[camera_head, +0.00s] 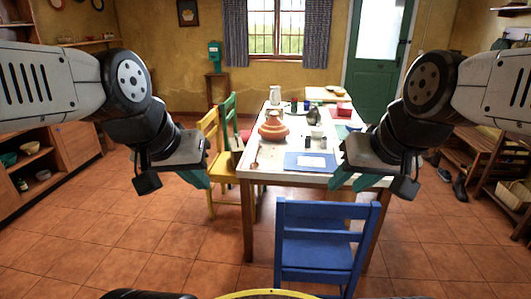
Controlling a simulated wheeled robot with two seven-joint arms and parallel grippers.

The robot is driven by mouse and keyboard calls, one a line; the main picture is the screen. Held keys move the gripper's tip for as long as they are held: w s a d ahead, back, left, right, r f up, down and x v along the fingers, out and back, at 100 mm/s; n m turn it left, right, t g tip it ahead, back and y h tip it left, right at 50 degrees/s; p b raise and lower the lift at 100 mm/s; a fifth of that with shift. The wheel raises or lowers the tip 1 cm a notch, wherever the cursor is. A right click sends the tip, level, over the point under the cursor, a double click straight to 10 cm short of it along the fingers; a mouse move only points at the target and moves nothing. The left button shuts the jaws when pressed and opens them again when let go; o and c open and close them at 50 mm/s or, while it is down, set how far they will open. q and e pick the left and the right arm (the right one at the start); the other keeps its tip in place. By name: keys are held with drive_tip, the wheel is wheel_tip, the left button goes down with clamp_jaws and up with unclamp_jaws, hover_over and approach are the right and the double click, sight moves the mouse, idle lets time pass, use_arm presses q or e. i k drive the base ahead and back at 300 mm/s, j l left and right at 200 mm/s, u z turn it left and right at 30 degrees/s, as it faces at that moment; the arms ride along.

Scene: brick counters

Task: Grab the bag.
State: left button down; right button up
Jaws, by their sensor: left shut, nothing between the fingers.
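I cannot make out a bag for certain in the head view. My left gripper (197,180) hangs over open floor, left of the yellow chair, with teal fingers partly hidden behind its body; it is shut and empty. My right gripper (350,182) is in front of the table's near right corner, its teal fingers partly hidden by its body, so its opening does not show. Neither gripper visibly touches anything.
A white-topped table (264,173) holds pottery, a blue mat (297,161) and several small items. A blue chair (322,245) stands at its near end, a yellow chair (222,167) at its left. Shelves (42,165) line the left; a wooden bench (485,150) stands right. The left foreground floor is clear.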

sight(237, 148)
drive_tip(key=i+j+z, duration=0.55)
drive_tip(key=j+z, duration=0.15)
drive_tip(key=z, duration=0.15)
drive_tip(key=i+j, duration=0.25)
drive_tip(key=j, duration=0.35)
drive_tip(key=i+j, duration=0.3)
drive_tip(key=j, duration=0.25)
drive_tip(key=i+j, duration=0.25)
drive_tip(key=j, duration=0.35)
drive_tip(key=i+j, duration=0.3)
drive_tip(key=j, duration=0.25)
drive_tip(key=i+j, duration=0.25)
drive_tip(key=j, duration=0.35)
drive_tip(key=i+j, duration=0.25)
drive_tip(key=j, duration=0.3)
drive_tip(key=i+j, duration=0.3)
drive_tip(key=j, duration=0.3)
drive_tip(key=i+j, duration=0.25)
drive_tip(key=j, duration=0.3)
